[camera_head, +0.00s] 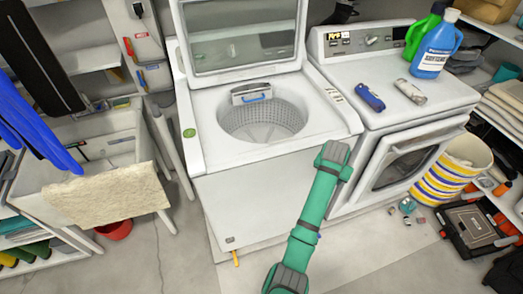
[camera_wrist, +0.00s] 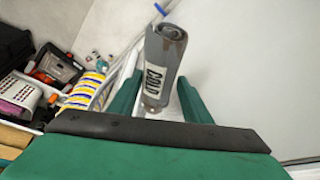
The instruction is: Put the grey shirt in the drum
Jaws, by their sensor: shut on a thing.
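The wrist view shows a grey rolled bundle (camera_wrist: 164,60) with a white label reading COLD between the green fingers of my gripper (camera_wrist: 162,100). I cannot tell for sure that it is the grey shirt. In the head view my green arm hides the fingers and the bundle; its visible end is low before the washer's right front corner. The washer's drum (camera_head: 262,120) is open at the top, behind and left of that end, with the lid (camera_head: 240,30) raised. I see no cloth in the visible part of the drum.
The dryer (camera_head: 440,95) at right bears a blue item (camera_head: 370,97), a grey item (camera_head: 410,91) and green (camera_head: 424,30) and blue (camera_head: 436,45) bottles. A striped basket (camera_head: 452,170) and an open toolbox (camera_head: 475,225) stand at right. A beige cloth (camera_head: 108,195) hangs at left.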

